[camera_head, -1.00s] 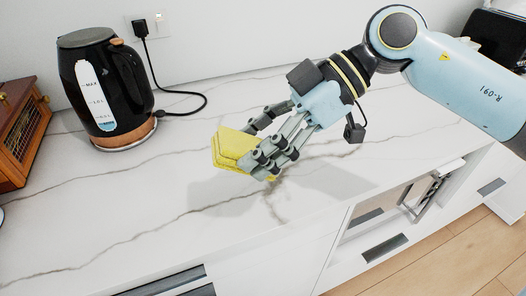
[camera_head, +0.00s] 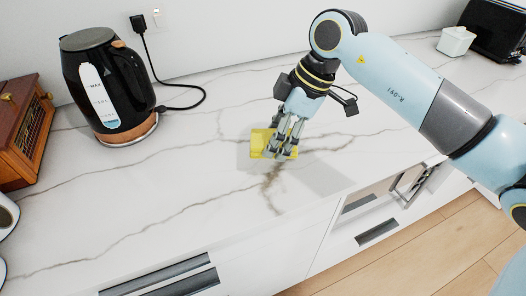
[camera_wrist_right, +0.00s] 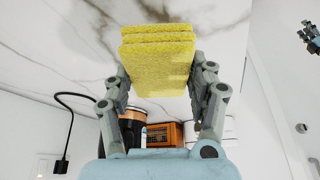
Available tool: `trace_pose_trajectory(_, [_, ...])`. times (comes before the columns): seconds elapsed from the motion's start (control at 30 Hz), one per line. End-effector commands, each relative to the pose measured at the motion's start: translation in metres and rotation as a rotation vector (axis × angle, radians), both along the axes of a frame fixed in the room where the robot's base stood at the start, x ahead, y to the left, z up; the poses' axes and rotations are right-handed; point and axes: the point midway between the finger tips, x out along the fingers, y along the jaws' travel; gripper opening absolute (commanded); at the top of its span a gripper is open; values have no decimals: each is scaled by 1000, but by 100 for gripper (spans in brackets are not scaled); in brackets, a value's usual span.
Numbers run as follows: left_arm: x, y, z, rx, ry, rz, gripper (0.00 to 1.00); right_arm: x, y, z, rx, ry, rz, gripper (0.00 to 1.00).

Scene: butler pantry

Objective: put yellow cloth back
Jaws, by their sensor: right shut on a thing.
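The yellow cloth (camera_head: 260,142) is a folded, layered block held in my right gripper (camera_head: 282,146). In the right wrist view the cloth (camera_wrist_right: 158,60) sits between the two sides of my right gripper (camera_wrist_right: 165,85), with its layered edge facing outward. The cloth is low over the white marble counter, and its shadow lies close by. I cannot tell if it touches the counter. My left gripper does not show in the head view. A small dark jointed part (camera_wrist_right: 310,36) at the right edge of the wrist view may be it, too small to read.
A black kettle (camera_head: 108,85) on its base, with a cord to a wall socket (camera_head: 157,18), stands at the back left. A wooden box (camera_head: 22,135) is at the far left. A white container (camera_head: 455,41) and black appliance (camera_head: 498,28) stand back right. The middle counter is clear.

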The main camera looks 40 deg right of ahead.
Motion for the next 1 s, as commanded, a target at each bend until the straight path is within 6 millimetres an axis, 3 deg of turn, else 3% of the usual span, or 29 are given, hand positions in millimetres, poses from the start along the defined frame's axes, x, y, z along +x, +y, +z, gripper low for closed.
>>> trace_pose_trajectory(0.2, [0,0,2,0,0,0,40,21,17,-15,1,0,1,32])
trace_pose_trajectory(0.5, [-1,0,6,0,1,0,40,22,18,-53,0,2,1,32])
trace_pose_trajectory(0.83, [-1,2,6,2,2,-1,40,22,17,-58,-1,0,2,32])
trace_pose_trajectory(0.87, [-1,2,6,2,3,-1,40,22,17,-58,-1,0,2,59])
trace_pose_trajectory(1.0, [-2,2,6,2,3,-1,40,22,17,-58,-1,0,2,77])
